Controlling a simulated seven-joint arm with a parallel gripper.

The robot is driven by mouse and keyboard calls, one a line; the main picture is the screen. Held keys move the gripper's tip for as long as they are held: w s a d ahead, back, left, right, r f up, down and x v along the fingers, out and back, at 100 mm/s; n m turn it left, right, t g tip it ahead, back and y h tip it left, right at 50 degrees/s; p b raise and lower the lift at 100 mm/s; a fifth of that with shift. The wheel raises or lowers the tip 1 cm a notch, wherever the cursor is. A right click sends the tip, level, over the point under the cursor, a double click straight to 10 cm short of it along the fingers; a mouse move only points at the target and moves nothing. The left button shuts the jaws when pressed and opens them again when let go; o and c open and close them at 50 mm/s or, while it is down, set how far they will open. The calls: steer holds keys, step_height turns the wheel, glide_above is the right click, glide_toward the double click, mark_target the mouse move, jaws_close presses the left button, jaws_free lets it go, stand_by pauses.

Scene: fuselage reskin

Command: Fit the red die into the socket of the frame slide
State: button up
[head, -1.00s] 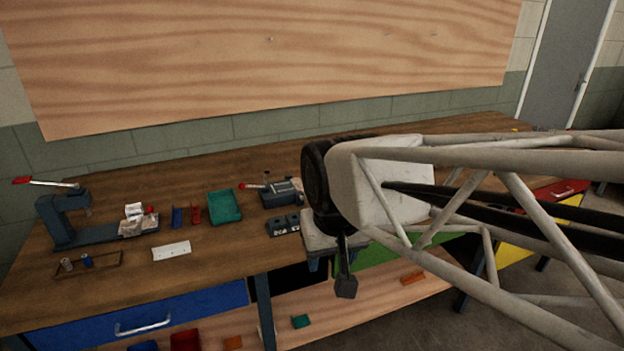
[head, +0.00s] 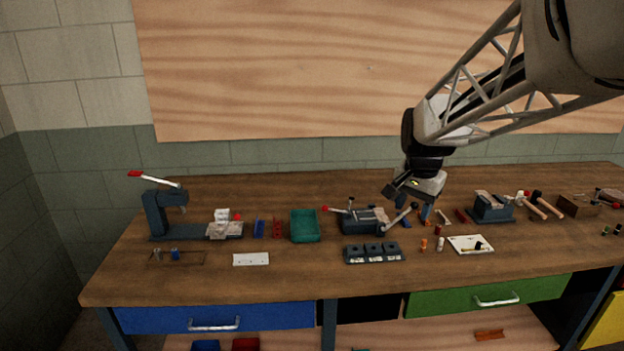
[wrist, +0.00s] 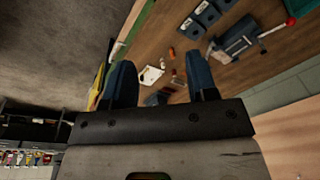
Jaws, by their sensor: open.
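My gripper (head: 409,203) is open and empty above the right half of the bench; its two blue fingers (wrist: 160,72) also show in the wrist view. A small red cylinder (head: 437,230), possibly the red die, stands below and right of the gripper, near an orange piece (head: 424,244) and a white one (head: 440,244). A blue press (head: 155,214) with a red-tipped lever stands at the far left. A blue-grey fixture (head: 362,221) with a red-knobbed lever sits left of my gripper. I cannot tell which of these has the frame slide, and no socket is clear.
A dark block with three wells (head: 350,258) lies before the fixture. A teal tray (head: 305,240), a white plate (head: 251,260) and a rack with a grey and a blue cylinder (head: 190,264) lie left. A white board (head: 462,250), a vise (head: 492,212) and hammers (head: 540,208) are right.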

steer(key=w+d+f+m, duration=0.3)
steer(key=w+d, duration=0.2)
steer(key=w, duration=0.3)
steer(key=w+d+f+m, duration=0.2)
steer(key=w+d+f, duration=0.1)
steer(key=w+d, duration=0.3)
steer(key=m+g, duration=0.1)
steer(key=m, duration=0.5)
glide_above(439, 226)
steer(key=f, duration=1.3)
steer(key=shift+s+a+f, duration=0.1)
steer(key=shift+s+a, duration=0.05)
steer(key=shift+a, duration=0.2)
steer(key=shift+w+d+f, duration=0.3)
steer(key=shift+d+f, duration=0.05)
steer(key=shift+f, duration=0.05)
steer(key=shift+f, duration=1.3)
steer(key=shift+f, duration=2.6)
